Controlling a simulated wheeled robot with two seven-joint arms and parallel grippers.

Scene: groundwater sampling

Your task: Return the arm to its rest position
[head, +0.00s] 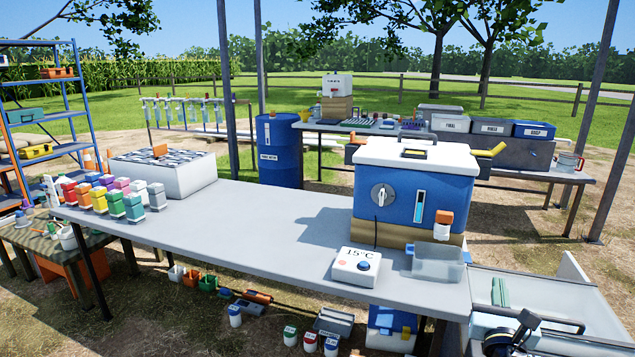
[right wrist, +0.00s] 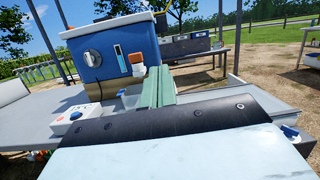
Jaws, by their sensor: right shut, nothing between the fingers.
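My right gripper (head: 499,290) is at the lower right of the head view, over the pale tray-like surface (head: 560,290) beside the table's right end. Its two green fingers are together with nothing between them. In the right wrist view the fingers of the right gripper (right wrist: 158,85) point away toward the cooler, side by side. The dark right arm comes in from the bottom right corner. I cannot tell its exact height above the surface. My left gripper is not in view.
The grey table (head: 260,220) holds a blue-and-white cooler (head: 415,190), a 15°C control box (head: 356,266) and a clear container (head: 438,262) close left of my gripper. Several coloured bottles (head: 99,200) stand at its left end. Its middle is clear.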

